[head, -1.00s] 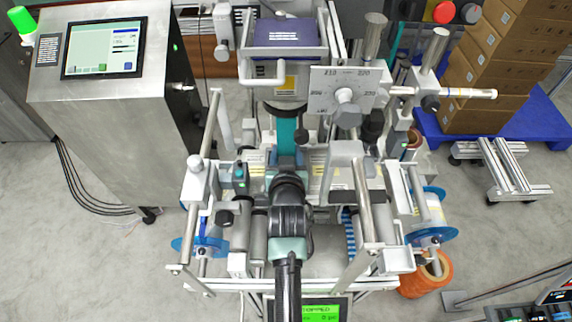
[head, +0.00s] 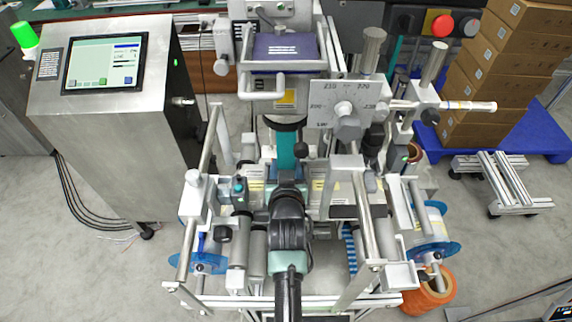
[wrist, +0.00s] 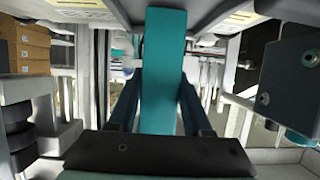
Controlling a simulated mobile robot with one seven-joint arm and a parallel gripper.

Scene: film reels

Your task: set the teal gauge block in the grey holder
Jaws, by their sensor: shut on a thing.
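The teal gauge block (head: 286,146) is a long flat bar at the middle of the machine in the head view. My gripper (head: 287,168) is shut on its near end, with my arm coming from below. In the wrist view the teal block (wrist: 163,75) stands upright in the picture between the two dark blue fingers of my gripper (wrist: 160,103). Its far end runs up to the top edge between pale machine parts. I cannot clearly pick out the grey holder, and the block's far end is partly hidden.
Metal posts and rails (head: 366,215) stand close on both sides of my arm. A dial plate (head: 345,104) and a purple-topped unit (head: 286,47) sit beyond the block. Blue discs (head: 432,252) flank the frame. A screen console (head: 104,63) stands left; cartons (head: 495,75) stand right.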

